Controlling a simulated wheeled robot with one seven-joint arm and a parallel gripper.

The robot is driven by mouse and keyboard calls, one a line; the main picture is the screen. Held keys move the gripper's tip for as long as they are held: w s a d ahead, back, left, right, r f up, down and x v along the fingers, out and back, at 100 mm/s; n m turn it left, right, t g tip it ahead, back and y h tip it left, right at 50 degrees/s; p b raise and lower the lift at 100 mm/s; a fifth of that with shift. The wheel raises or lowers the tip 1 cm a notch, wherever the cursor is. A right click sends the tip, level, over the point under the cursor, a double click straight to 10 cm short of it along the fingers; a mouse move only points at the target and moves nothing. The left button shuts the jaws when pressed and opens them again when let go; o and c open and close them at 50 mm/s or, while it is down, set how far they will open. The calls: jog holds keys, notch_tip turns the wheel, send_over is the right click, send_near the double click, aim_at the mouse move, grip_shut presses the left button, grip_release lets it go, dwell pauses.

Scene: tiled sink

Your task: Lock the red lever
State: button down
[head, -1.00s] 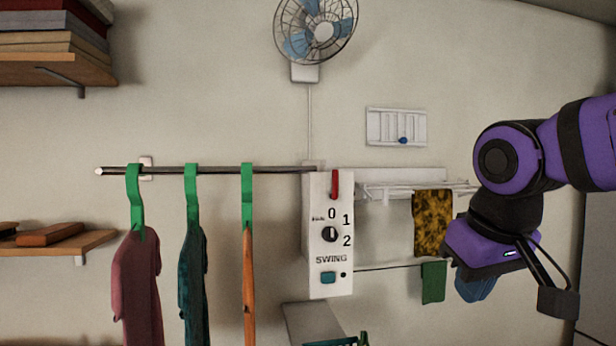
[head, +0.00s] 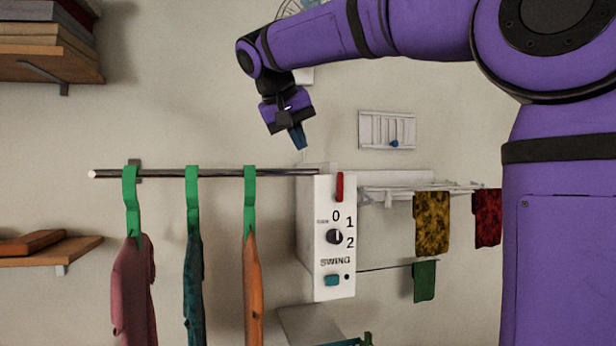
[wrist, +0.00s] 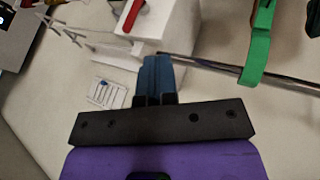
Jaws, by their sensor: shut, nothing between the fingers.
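The red lever (head: 340,187) stands upright at the top of the front face of a white control box (head: 334,260) on the wall. In the wrist view the red lever (wrist: 131,15) shows at the top, on the white box (wrist: 158,20). My gripper (head: 300,142) is above and to the left of the box, pointing down, with its blue fingers together and empty. In the wrist view my gripper (wrist: 157,62) points toward the box, apart from the lever as far as I can see.
A metal rod (head: 215,173) with green hangers and clothes runs left from the box. A dial (head: 334,236) and teal button (head: 331,281) sit below the lever. A white slatted panel (head: 387,130) and a drying rack (head: 420,186) with cloths are at right.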

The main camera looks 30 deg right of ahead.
jog(key=shift+w+a+r, duration=0.15)
jog(key=shift+w, duration=0.1)
send_near(337, 194)
jog(key=w+f, duration=0.3)
jog(key=f, duration=0.1)
jog(key=shift+s+d+r, duration=0.1)
jog(key=shift+s+d, duration=0.15)
jog(key=shift+d, duration=0.55)
jog(key=shift+s+d+r, duration=0.1)
jog(key=shift+s+d, duration=0.1)
jog(key=shift+d, duration=0.6)
